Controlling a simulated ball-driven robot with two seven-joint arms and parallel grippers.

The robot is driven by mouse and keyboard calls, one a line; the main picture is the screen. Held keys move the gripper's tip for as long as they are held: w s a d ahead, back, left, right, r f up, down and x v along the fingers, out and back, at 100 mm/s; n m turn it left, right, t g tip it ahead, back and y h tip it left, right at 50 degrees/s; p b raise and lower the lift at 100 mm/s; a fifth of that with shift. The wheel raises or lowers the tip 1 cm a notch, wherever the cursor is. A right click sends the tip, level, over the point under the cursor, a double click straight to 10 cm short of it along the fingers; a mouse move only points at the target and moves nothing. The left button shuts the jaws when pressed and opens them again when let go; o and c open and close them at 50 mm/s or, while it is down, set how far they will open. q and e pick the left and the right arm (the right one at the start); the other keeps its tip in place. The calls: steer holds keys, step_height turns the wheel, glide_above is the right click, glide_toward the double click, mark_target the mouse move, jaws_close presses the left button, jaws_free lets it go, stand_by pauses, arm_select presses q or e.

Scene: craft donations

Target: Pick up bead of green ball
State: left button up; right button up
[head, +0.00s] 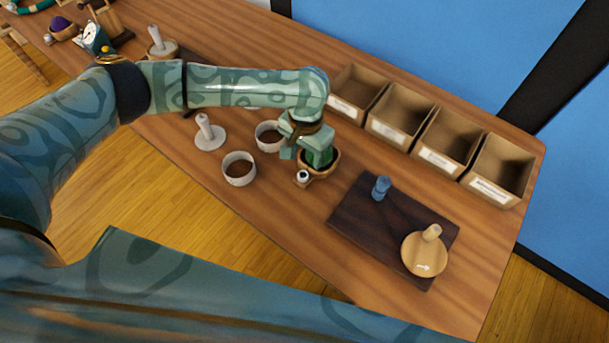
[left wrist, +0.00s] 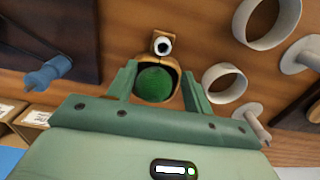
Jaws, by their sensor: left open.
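The green ball (left wrist: 154,84) sits in a small wooden bowl (left wrist: 174,64) that has a round white and dark disc at its edge. In the head view the bowl (head: 324,171) stands mid-table, and the green ball (head: 319,158) shows partly behind my fingers. My left gripper (head: 304,152) is directly over the bowl. In the left wrist view its two fingers (left wrist: 157,82) are apart, one on each side of the ball. I cannot tell whether they touch it. My right gripper is not in view.
A dark board (head: 350,219) with a blue peg (head: 381,188) and a round wooden piece (head: 423,254) lies to the right. Several labelled open boxes (head: 445,140) line the back edge.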

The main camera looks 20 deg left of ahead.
mark_target(304, 175)
arm_select(q)
step_height(304, 175, down, 2)
steer(key=shift+f, duration=0.1)
steer(key=shift+f+b, duration=0.4)
steer(key=shift+f, duration=0.05)
steer(key=f+b, duration=0.1)
steer(key=f, duration=0.1)
steer(key=f+b, duration=0.2)
steer(key=f, duration=0.1)
steer(key=shift+s+a+f, duration=0.1)
steer(key=shift+a+f, duration=0.05)
steer(key=shift+a, duration=0.05)
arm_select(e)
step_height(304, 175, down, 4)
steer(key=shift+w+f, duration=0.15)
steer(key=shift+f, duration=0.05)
arm_select(q)
steer(key=shift+r, duration=0.2)
steer(key=c, duration=1.1)
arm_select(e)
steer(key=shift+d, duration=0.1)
